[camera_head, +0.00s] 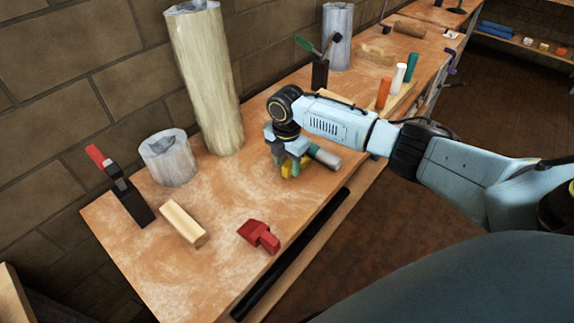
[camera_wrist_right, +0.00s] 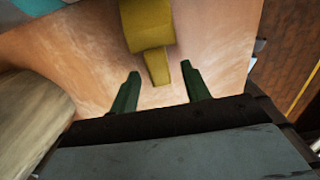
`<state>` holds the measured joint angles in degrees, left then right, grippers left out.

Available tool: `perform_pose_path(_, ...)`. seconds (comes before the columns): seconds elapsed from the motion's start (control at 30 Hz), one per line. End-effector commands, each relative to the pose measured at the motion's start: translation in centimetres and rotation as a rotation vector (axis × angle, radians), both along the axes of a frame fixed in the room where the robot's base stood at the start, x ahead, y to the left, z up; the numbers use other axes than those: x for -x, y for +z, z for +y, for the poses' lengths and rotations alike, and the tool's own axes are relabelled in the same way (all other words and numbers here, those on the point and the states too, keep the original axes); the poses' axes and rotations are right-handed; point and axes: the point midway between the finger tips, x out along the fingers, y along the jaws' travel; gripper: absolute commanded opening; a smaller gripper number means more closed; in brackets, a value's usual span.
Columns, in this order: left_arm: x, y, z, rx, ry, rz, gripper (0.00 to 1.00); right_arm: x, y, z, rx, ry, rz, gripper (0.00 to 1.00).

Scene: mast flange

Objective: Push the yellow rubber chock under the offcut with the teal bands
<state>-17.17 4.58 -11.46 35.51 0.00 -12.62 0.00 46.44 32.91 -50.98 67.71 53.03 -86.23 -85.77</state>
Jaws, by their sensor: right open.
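The yellow chock (camera_head: 288,169) is on the workbench just below my right gripper (camera_head: 283,160), partly hidden by it in the head view. In the right wrist view the chock (camera_wrist_right: 148,24) has a broad block and a narrower tab pointing toward my open right gripper (camera_wrist_right: 161,85). The tab's end lies between the fingertips, with a gap on both sides. A short grey cylinder with teal (camera_head: 327,158) lies just right of the gripper and appears to be the offcut. Teal patches (camera_wrist_right: 30,5) show beyond the chock at the wrist view's top edge. My left gripper is not seen.
A tall pale log (camera_head: 208,85) stands behind my right gripper; a short grey log (camera_head: 167,158) stands to its left. A red block (camera_head: 258,235), a wooden block (camera_head: 183,223) and a black bar (camera_head: 292,252) lie nearer. Coloured cylinders (camera_head: 383,92) stand farther right.

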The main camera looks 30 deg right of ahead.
Motion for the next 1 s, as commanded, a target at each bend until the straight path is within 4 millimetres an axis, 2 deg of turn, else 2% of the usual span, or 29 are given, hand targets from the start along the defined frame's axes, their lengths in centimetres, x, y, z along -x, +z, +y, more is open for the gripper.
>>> perform_pose_path(0.03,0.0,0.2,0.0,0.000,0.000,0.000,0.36,-0.1,1.2,0.0,0.000,0.001,-0.004,0.47)
perform_pose_path(0.3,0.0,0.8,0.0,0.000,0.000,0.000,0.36,-0.1,7.4,0.0,0.000,0.001,-0.005,0.47)
perform_pose_path(0.5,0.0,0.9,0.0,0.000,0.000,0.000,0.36,-0.1,10.6,0.0,0.000,0.001,-0.003,0.47)
perform_pose_path(0.7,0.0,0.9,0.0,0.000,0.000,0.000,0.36,0.0,11.8,0.0,0.001,0.000,-0.001,0.47)
perform_pose_path(1.0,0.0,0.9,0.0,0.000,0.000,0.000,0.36,0.0,11.8,0.0,0.001,0.000,-0.001,0.47)
